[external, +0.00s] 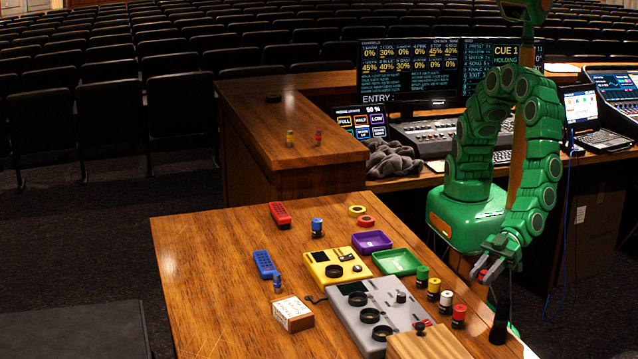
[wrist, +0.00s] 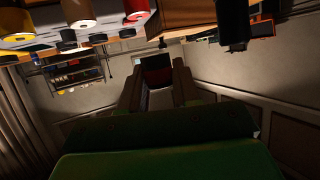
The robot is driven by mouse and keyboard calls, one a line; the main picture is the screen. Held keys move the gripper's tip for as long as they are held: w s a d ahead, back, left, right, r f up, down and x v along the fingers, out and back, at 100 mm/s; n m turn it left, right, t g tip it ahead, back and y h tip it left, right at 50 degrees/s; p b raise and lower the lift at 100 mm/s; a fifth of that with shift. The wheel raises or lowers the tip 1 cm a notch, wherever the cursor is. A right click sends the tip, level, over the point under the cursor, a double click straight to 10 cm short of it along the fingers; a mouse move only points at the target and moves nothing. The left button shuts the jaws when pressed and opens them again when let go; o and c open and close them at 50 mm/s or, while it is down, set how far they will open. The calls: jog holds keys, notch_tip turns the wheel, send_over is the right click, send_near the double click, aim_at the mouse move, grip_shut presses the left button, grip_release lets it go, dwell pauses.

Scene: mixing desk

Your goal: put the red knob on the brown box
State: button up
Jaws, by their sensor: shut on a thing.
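My gripper (external: 493,266) hangs past the right side of the wooden desk, close to a row of coloured cans. It is shut on a small red thing, which looks like the red knob (external: 483,275). In the wrist view the knob (wrist: 156,76) shows dark red between the two fingers (wrist: 157,92). A small brown box (external: 293,315) with a pale top lies on the desk at the front left, well apart from my gripper. A larger brown wooden box (external: 430,346) stands at the front edge, with a dark and red piece on it.
Green, yellow, white and red cans (external: 459,317) stand between my gripper and the grey panel (external: 370,310). Purple (external: 371,242) and green (external: 398,262) trays, a yellow device (external: 336,267), and red and blue handsets lie farther left.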

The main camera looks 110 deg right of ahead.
notch_tip(320, 180, up, 17)
jog(key=w+n+g+y, duration=0.3)
jog(key=w+n+y, duration=0.1)
jog(key=w, duration=0.9)
jog(key=w+d+n+g+y, duration=0.3)
jog(key=w+d+n+g, duration=0.2)
jog(key=w+d, duration=1.4)
jog(key=d, duration=0.4)
jog(key=shift+d, duration=0.15)
jog(key=f, duration=1)
jog(key=shift+s+a+f, duration=0.1)
jog(key=shift+a+f, duration=0.1)
jog(key=shift+f, duration=0.1)
send_over(293, 306)
jog(key=shift+n, duration=0.3)
jog(key=shift+f, duration=4.7)
